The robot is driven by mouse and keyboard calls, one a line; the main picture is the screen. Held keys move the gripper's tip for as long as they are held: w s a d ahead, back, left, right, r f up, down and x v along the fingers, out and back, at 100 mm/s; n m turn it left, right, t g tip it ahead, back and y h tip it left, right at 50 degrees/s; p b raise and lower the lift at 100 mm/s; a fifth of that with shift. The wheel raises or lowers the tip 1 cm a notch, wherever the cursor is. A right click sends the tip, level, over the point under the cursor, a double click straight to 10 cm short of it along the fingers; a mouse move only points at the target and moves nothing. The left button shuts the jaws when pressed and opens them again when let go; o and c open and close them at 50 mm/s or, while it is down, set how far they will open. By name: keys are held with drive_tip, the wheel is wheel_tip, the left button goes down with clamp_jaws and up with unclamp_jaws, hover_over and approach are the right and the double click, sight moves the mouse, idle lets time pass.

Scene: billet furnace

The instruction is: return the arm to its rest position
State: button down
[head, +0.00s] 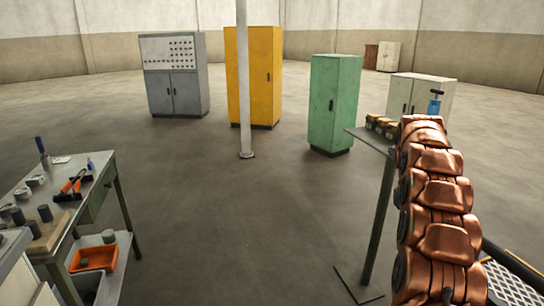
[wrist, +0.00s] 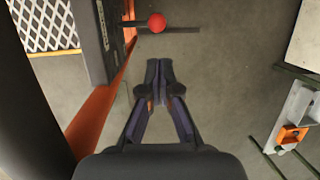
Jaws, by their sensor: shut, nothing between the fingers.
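My gripper (wrist: 160,70) shows in the wrist view with its two dark fingers together and nothing between them. Bare grey floor lies below the fingertips. A round red knob (wrist: 157,22) appears just beyond the fingertips, apart from them in the picture. The gripper cannot be made out in the head view.
A workbench (head: 90,190) with tools stands at the left, with an orange bin (head: 94,258) on its lower shelf. A white post (head: 243,90), a yellow cabinet (head: 262,75) and a green cabinet (head: 335,100) stand ahead. The middle floor is clear.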

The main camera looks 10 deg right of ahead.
drive_tip(key=s+a+r+p, duration=0.3)
drive_tip(key=s+a+r, duration=0.25)
drive_tip(key=a, duration=0.35)
drive_tip(key=s+a+r+p, duration=0.3)
drive_tip(key=s+a+r, duration=0.25)
drive_tip(key=a, duration=0.35)
drive_tip(key=s+a+p, duration=0.1)
drive_tip(key=s+a, duration=0.2)
drive_tip(key=s, duration=0.5)
drive_tip(key=s+a+m+t+p, duration=0.1)
drive_tip(key=s+a, duration=0.3)
drive_tip(key=s, duration=0.4)
drive_tip(key=s+a+p, duration=0.3)
drive_tip(key=s+a, duration=0.1)
drive_tip(key=s, duration=0.4)
drive_tip(key=shift+a+f+m, duration=0.2)
drive_tip(key=shift+f+m, duration=0.05)
drive_tip(key=shift+m, duration=0.05)
drive_tip(key=shift+d, duration=0.1)
